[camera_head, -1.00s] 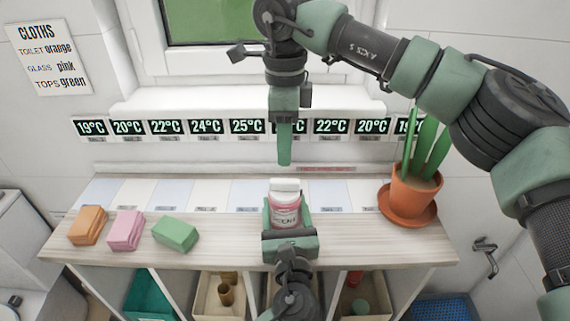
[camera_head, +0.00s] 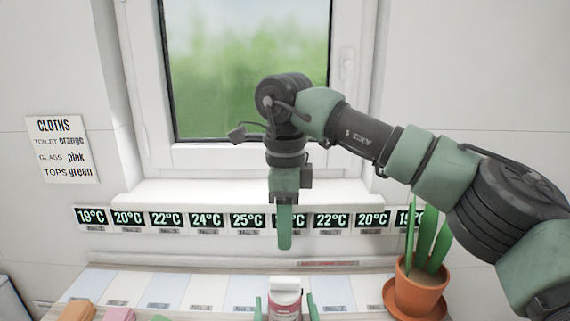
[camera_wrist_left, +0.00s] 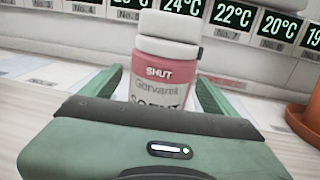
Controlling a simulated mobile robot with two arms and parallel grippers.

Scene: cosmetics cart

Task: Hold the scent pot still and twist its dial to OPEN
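The scent pot (camera_head: 285,303) stands upright on the shelf, with a white lid and a pink band. In the left wrist view the pot (camera_wrist_left: 164,67) shows the word SHUT on the pink band under its white dial top (camera_wrist_left: 168,35). My left gripper (camera_head: 285,308) is open around the pot, one finger on each side, with small gaps visible. In the left wrist view its fingers (camera_wrist_left: 160,90) flank the pot's lower body. My right gripper (camera_head: 285,245) points down above and behind the pot in the picture. It is seen edge-on, so its opening is hidden.
A potted plant (camera_head: 417,290) stands on the right. Orange (camera_head: 77,311), pink (camera_head: 119,314) and green cloths lie at the lower left, partly cut off. A row of temperature displays (camera_head: 207,219) runs along the wall under the window (camera_head: 247,70).

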